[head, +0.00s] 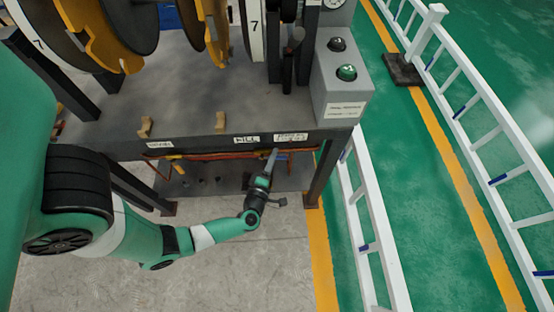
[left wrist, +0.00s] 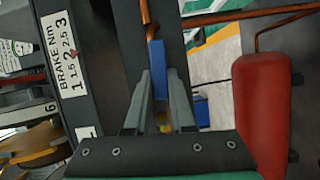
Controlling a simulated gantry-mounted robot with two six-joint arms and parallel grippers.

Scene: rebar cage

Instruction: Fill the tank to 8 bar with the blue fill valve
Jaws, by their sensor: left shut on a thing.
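In the left wrist view, the blue fill valve (left wrist: 158,66) has its blue lever between my left gripper's fingertips (left wrist: 158,85), which are shut on it. Copper pipe runs up from the valve. In the head view my left gripper (head: 272,158) reaches under the front edge of the bench, below a label that looks like FILL (head: 246,140). A bit of blue (head: 281,157) shows beside its tips. A red tank (left wrist: 262,105) stands to the right in the left wrist view. No pressure reading for it can be made out. My right gripper is not in view.
The bench (head: 200,105) carries large reels and a grey box (head: 340,85) with a black and a green button. A partly cut-off dial (head: 333,3) sits above. A bench leg (head: 320,175) and white railing (head: 375,230) stand to the right.

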